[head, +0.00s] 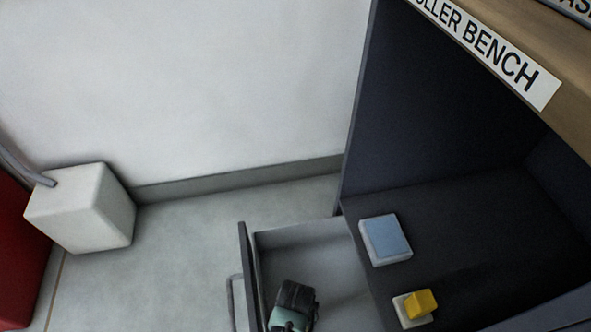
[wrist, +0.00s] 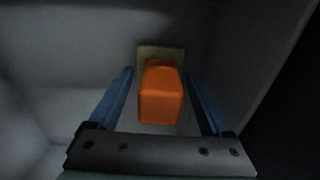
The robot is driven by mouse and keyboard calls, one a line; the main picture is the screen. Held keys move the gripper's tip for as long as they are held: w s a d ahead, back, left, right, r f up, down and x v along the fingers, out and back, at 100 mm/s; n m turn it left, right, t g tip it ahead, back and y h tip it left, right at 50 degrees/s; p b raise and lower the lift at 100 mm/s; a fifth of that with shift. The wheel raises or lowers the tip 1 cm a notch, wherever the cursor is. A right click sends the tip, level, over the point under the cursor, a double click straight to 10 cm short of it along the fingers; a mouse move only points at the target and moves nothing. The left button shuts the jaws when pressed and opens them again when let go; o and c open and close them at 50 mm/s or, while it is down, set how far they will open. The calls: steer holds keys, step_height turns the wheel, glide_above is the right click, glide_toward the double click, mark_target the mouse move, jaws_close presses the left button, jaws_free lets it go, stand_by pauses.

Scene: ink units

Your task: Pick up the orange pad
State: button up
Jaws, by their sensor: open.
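The orange pad (wrist: 160,98) shows in the wrist view as an orange block on a beige base (wrist: 146,52). My gripper (wrist: 158,74) is open, with one blue finger on each side of the orange block. Gaps show between the block and both fingers. In the head view my gripper's dark and teal body (head: 294,300) is down in the open drawer (head: 285,238). The orange pad does not show in the head view.
A blue pad (head: 384,238) on a white base and a yellow block (head: 422,303) on a pale base lie on the dark bench shelf (head: 450,235), right of the drawer. Drawer walls surround my gripper. A white box (head: 85,210) stands at the left.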

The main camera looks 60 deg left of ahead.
jaws_close()
stand_by(0.4)
step_height(320, 180, up, 10)
steer(key=p, duration=0.7)
